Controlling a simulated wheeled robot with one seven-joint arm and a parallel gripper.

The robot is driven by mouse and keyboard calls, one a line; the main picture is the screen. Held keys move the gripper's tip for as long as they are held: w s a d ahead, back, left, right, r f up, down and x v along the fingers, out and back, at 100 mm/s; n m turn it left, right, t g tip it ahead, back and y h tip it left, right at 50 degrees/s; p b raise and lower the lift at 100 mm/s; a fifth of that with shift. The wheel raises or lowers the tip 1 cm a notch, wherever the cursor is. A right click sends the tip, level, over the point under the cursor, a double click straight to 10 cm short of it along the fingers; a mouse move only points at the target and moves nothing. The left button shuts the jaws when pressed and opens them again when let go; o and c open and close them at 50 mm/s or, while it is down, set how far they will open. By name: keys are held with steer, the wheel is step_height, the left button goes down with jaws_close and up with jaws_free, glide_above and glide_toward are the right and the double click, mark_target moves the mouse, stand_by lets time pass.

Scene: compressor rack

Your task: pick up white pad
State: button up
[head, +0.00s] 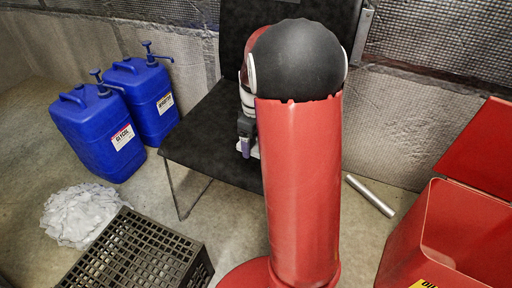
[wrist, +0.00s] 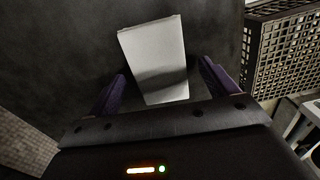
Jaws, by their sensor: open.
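The white pad (wrist: 154,50) is a pale, flat, roughly rectangular piece on the black chair seat (head: 205,135). In the wrist view it lies ahead of my gripper (wrist: 163,90), its near end between the two purple fingers, with a gap on both sides. A shadow crosses its lower half. In the head view my gripper (head: 245,140) points down at the seat, partly hidden behind my red arm. Only a small pale edge of the pad (head: 254,153) shows there. My gripper is open and holds nothing.
Two blue jugs (head: 98,138) with pumps stand left of the chair. A white rag heap (head: 82,214) and a black crate (head: 140,255) are on the floor in front. A red bin (head: 455,235) and a metal tube (head: 370,196) are right. The chair backrest (head: 240,30) rises behind.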

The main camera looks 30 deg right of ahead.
mark_target(255, 143)
steer(key=shift+f, duration=0.25)
steer(key=c, duration=1.1)
steer(key=shift+o, duration=0.2)
steer(key=shift+r, duration=0.1)
step_height(255, 143, up, 20)
steer(key=p, duration=0.3)
